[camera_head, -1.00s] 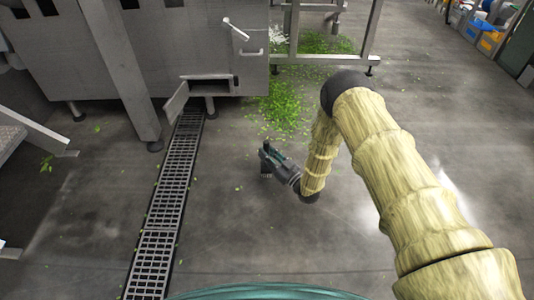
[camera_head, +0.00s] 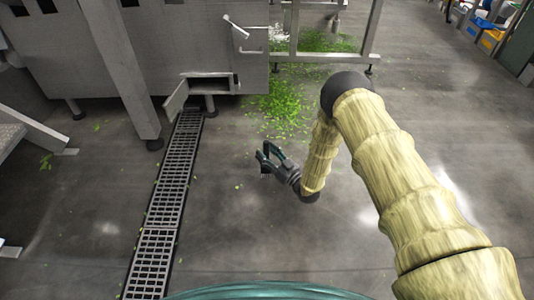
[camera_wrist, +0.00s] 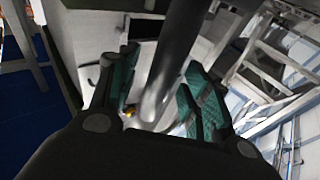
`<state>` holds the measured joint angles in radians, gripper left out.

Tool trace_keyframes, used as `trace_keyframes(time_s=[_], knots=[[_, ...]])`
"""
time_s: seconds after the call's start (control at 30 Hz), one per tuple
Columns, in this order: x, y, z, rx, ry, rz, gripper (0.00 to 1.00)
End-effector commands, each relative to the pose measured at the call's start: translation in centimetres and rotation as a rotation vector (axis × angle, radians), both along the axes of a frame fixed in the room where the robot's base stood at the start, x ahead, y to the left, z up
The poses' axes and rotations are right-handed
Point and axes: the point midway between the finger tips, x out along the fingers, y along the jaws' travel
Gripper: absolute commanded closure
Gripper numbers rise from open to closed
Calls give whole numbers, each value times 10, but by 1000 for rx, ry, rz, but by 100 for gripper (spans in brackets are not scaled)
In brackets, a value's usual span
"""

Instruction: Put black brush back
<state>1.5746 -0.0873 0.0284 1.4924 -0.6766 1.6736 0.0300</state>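My gripper (camera_head: 267,152) is above the grey floor in the head view, between the drain grate and my arm, pointing to the upper left.
Green leaf scraps (camera_head: 280,108) litter the floor by a steel machine (camera_head: 185,50) with an open chute. A slotted drain grate (camera_head: 165,205) runs along the floor at left. Coloured bins (camera_head: 488,38) stand at the far right. The floor at right is largely clear.

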Motion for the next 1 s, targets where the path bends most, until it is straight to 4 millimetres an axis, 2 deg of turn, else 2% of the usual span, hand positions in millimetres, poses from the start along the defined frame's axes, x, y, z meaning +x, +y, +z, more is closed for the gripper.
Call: trace_keyframes(time_s=[0.27,0.7,1.0], knots=[[-4,-4,-2,-1,2,0,52],[-45,-43,-12,0,1,0,52],[-54,-52,-14,-1,1,-1,52]])
